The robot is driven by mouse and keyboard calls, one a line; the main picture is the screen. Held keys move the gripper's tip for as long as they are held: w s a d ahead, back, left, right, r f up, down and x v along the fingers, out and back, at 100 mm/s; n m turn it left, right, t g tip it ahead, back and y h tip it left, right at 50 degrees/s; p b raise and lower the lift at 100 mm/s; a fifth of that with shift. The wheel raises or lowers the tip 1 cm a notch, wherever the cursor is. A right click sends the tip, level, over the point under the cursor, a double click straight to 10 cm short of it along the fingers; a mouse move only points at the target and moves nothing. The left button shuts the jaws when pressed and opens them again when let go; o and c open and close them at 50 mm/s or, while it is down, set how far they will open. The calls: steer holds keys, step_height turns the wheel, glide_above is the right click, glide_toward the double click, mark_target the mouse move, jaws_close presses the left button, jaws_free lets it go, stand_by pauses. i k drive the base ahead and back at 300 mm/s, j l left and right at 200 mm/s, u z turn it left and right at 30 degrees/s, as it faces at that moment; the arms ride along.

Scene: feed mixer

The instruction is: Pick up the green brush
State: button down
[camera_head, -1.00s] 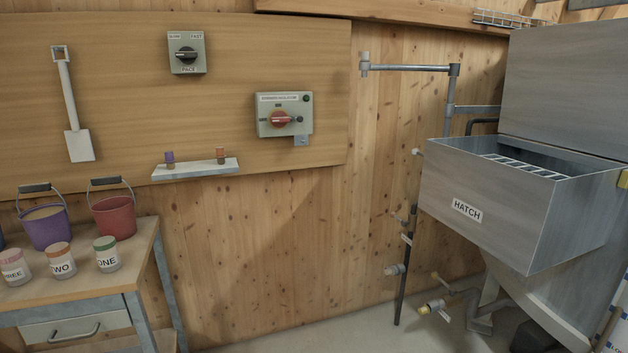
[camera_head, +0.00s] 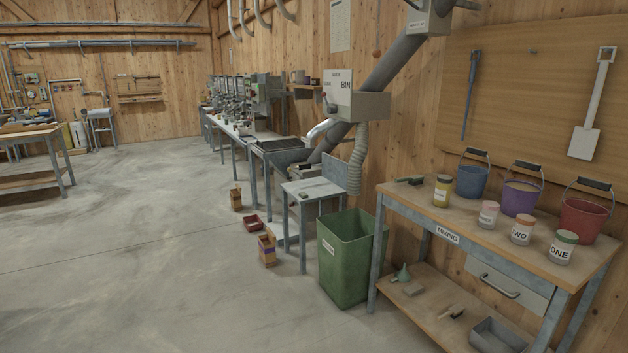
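A small dark green object (camera_head: 409,180) lies flat at the far left end of the mixing table (camera_head: 400,207); it looks like a brush, though it is small in the picture. On the table's lower shelf (camera_head: 425,318) a small dark item with a pale handle (camera_head: 451,312) also looks brush-like; its colour is hard to tell. A green funnel-shaped thing (camera_head: 402,272) stands at that shelf's left end. My gripper is not in view.
Blue (camera_head: 472,181), purple (camera_head: 519,198) and red buckets (camera_head: 582,220) and several labelled jars stand on the table. A green bin (camera_head: 347,262) stands at its left. Small boxes (camera_head: 266,249) are on the floor. The floor at left (camera_head: 140,250) is clear.

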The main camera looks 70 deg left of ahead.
mark_target(414, 179)
steer(key=u, duration=2.05)
steer(key=z, duration=2.55)
steer(key=u, duration=2.55)
steer(key=i+j, duration=0.15)
steer(key=i, duration=0.4)
steer(key=i+j, duration=0.2)
steer(key=i, duration=0.35)
steer(key=i+j+z, duration=0.1)
steer(key=i, duration=0.45)
steer(key=j, duration=0.1)
